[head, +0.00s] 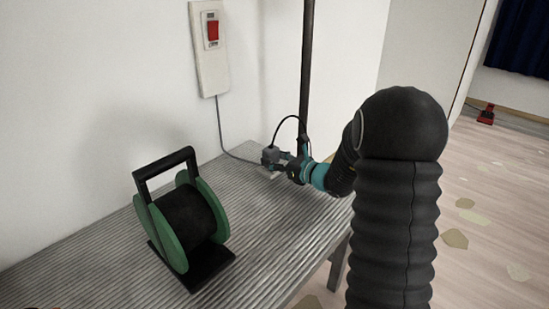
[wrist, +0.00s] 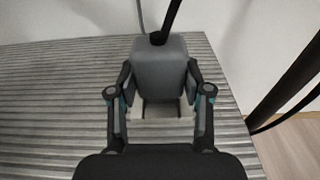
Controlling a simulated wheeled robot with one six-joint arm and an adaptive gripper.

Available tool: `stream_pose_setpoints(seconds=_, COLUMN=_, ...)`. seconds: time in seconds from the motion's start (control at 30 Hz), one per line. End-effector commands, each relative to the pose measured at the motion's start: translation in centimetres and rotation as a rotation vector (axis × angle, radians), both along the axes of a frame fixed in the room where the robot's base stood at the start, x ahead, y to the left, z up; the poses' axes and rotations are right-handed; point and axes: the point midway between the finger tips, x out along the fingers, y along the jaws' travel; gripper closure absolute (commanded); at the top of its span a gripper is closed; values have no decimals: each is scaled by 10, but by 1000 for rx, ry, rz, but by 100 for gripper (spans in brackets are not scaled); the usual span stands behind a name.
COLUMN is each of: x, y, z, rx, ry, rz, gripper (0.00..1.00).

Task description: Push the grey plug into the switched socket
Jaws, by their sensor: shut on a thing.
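The grey plug (wrist: 160,62) is a rounded block with a black cord leaving its top. My gripper (wrist: 159,80) is shut on it, one finger on each side. In the head view the plug (head: 269,154) is at the back of the ridged bench, at the end of my gripper (head: 279,157). A pale socket block (wrist: 150,126) shows just below the plug in the wrist view, partly hidden by the plug and fingers. It also shows low behind the gripper in the head view (head: 266,174). I cannot tell whether the plug is seated in it.
A green and black cable reel (head: 188,222) stands on the ridged bench (head: 95,262) at left. A pale wall panel (head: 211,72) has a red switch (head: 213,30); a grey cable (head: 222,135) runs from it to the bench. A dark upright pole (head: 307,60) stands behind my gripper.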

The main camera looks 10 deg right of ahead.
Motion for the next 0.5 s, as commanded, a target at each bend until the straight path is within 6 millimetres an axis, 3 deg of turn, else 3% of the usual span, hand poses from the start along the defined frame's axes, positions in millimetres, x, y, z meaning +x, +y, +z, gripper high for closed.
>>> stream_pose_setpoints(seconds=0.5, x=0, y=0, z=-11, rx=1, ry=1, rz=-1, gripper=87)
